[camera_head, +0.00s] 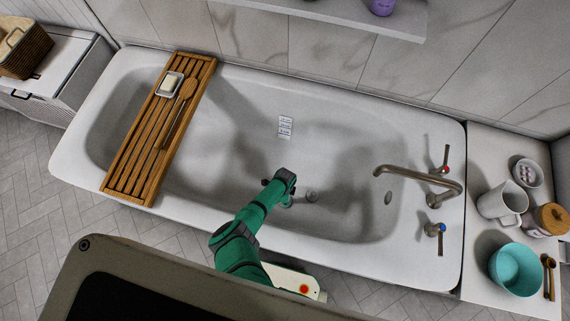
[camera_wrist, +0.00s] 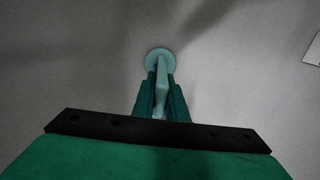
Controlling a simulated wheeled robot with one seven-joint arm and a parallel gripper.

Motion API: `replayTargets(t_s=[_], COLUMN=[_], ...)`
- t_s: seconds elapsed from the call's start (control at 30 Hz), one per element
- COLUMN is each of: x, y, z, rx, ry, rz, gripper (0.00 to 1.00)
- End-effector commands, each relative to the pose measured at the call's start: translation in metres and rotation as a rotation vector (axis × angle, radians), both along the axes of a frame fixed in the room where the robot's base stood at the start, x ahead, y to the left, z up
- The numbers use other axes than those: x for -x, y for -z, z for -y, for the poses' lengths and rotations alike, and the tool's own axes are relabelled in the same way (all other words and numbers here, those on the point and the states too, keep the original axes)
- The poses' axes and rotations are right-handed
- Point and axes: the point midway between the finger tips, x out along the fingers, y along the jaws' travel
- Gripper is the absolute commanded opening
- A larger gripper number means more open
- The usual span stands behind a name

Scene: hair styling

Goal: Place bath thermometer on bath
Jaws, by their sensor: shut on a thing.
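The white bath (camera_head: 345,110) spans the middle of the head view and looks empty of water. My gripper (camera_head: 290,202) reaches down inside it, over the floor of the tub left of the tap. In the wrist view my gripper (camera_wrist: 161,80) is shut on a slim pale teal thing, which I take as the bath thermometer (camera_wrist: 161,94). A round pale disc shows just beyond the fingertips and seems to be its end. I cannot tell whether it touches the bath floor. In the head view my arm mostly hides the thermometer.
A wooden rack (camera_head: 133,160) with a soap dish (camera_head: 170,84) and brush lies across the bath's left end. A tap (camera_head: 415,178) with two handles stands at the right end. A small printed card (camera_head: 286,127) lies on the tub floor. A cup (camera_head: 502,203) and turquoise bowl (camera_head: 516,270) stand at right.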

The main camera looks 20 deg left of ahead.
Motion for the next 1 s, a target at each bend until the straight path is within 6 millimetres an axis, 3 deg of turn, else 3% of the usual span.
replayTargets(t_s=[0.2,0.23,0.3,0.7,1.0], x=[0.000,0.000,0.000,0.000,-0.001], y=[0.002,0.002,0.002,-0.001,-0.028], z=[0.000,0.001,0.000,0.000,-0.001], rx=[0.000,0.000,0.001,0.000,0.001], ry=[0.002,0.001,0.001,-0.001,-0.002], rz=[0.000,0.000,0.000,0.000,0.003], gripper=[0.00,0.17,0.31,0.31,0.31])
